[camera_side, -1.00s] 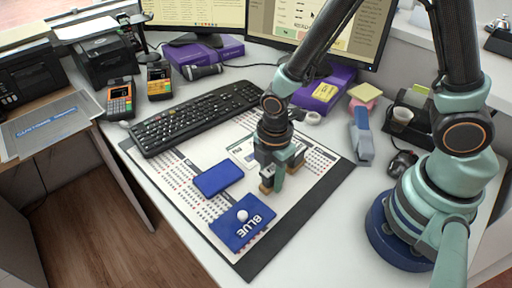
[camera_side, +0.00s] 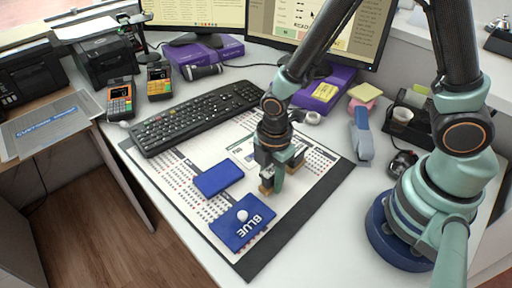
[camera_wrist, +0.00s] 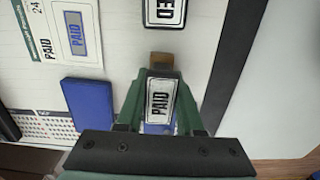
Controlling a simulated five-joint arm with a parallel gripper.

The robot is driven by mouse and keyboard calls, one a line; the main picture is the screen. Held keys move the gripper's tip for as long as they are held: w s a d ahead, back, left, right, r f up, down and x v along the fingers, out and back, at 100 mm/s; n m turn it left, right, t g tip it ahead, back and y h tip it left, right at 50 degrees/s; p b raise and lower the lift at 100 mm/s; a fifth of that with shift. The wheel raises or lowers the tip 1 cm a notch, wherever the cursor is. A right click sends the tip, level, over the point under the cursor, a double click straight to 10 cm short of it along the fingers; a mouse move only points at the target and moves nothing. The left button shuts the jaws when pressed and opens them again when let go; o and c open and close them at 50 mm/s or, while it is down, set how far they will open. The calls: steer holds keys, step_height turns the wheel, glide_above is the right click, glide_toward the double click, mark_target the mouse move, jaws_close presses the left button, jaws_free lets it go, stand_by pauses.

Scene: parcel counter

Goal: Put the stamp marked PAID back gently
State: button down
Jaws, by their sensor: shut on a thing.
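My gripper (camera_side: 271,176) is over the desk mat, its jaws pointing down. It is shut on the PAID stamp (camera_wrist: 159,98), whose white label shows between the fingers in the wrist view. The stamp's wooden base (camera_side: 266,188) shows below the fingers in the side view, low over the mat; I cannot tell whether it touches. A second stamp (camera_wrist: 165,12), its label ending in "ED", stands just beyond in the wrist view. A card (camera_wrist: 72,35) at upper left in the wrist view bears a PAID mark.
A keyboard (camera_side: 197,118) lies behind. A stapler (camera_side: 361,140) and mouse (camera_side: 402,163) are to the right. The mat's front right part (camera_side: 310,195) is clear.

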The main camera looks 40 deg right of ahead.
steer(key=shift+f, duration=0.1)
stand_by(0.5)
steer(key=shift+c, duration=2.3)
jaws_free()
step_height(320, 180, up, 12)
steer(key=shift+r, duration=0.1)
steer(key=d+r+m+t, duration=0.5)
steer(key=d+r+m, duration=0.7)
steer(key=m, duration=0.6)
steer(key=shift+d+t, duration=0.3)
steer(key=shift+d, duration=0.05)
